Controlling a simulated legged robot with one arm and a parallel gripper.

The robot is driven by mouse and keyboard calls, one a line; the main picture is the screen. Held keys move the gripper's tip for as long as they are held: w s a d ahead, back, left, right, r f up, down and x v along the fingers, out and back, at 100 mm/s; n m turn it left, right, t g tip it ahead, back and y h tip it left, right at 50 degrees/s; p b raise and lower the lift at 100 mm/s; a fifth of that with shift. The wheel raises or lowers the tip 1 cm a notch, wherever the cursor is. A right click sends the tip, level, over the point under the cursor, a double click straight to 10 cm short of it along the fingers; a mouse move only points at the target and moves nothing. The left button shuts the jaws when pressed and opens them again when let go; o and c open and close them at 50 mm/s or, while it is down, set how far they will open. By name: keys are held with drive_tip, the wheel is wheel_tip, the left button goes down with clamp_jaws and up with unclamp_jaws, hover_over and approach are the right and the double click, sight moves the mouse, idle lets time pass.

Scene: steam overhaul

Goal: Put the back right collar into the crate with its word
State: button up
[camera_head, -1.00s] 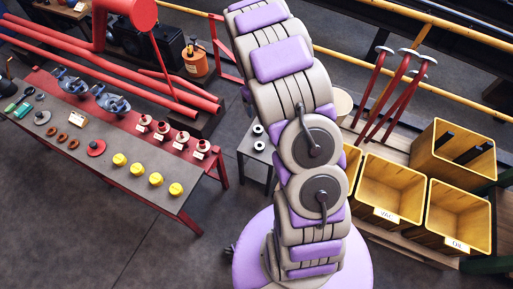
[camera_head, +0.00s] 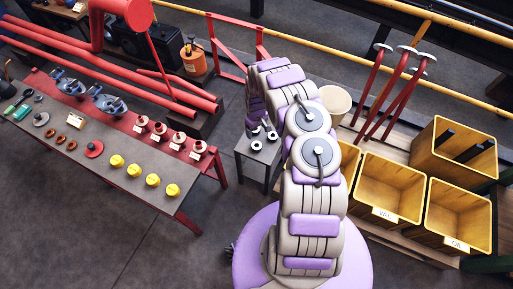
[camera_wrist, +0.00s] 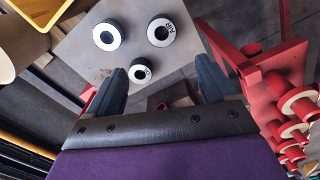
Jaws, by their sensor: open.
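Three pale ring collars with dark centres lie on a small grey table (camera_wrist: 80,50). In the wrist view one collar (camera_wrist: 97,35) is at left, a second collar (camera_wrist: 169,40) at right, its lettering looking like AIR, and a third collar (camera_wrist: 134,76) nearer the fingers, its word unclear. My gripper (camera_wrist: 160,88) is open and empty, pointing at the table, its fingers apart with the third collar between them in the picture. Two yellow crates at right read VAC (camera_head: 388,190) and OIL (camera_head: 460,214). A third yellow crate (camera_head: 428,158) stands behind; its word is hidden.
A red-edged bench (camera_head: 130,200) at left holds yellow knobs (camera_head: 152,180), red flanged parts (camera_head: 179,142) and other small parts. Red levers (camera_head: 392,98) stand behind the crates, beside a pale round tub (camera_head: 335,103). Floor before the bench is clear.

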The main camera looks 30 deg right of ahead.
drive_tip(key=b, duration=0.1)
hover_over(257, 145)
wheel_tip(257, 145, down, 4)
drive_tip(key=f, duration=0.1)
drive_tip(key=a+f+b, duration=0.1)
drive_tip(key=f, duration=0.1)
drive_tip(key=a+f, duration=0.1)
drive_tip(key=shift+s+f, duration=0.25)
drive_tip(key=shift+d+f, duration=0.25)
drive_tip(key=f, duration=0.1)
drive_tip(key=f+b, duration=0.1)
drive_tip(key=f, duration=0.1)
drive_tip(key=d+f+b, duration=0.1)
drive_tip(key=shift+s+d+f, duration=0.1)
drive_tip(key=shift+s+f, duration=0.2)
drive_tip(key=shift+f, duration=0.05)
drive_tip(key=shift+a+f, duration=0.2)
drive_tip(key=shift+a+r, duration=0.15)
drive_tip(key=shift+a, duration=0.15)
drive_tip(key=shift+c, duration=0.4)
drive_tip(key=shift+d, duration=0.45)
drive_tip(key=c, duration=0.6)
drive_tip(key=shift+a, duration=0.3)
drive_tip(key=c, duration=0.6)
drive_tip(key=shift+c, duration=1.4)
drive_tip(key=shift+d, duration=0.15)
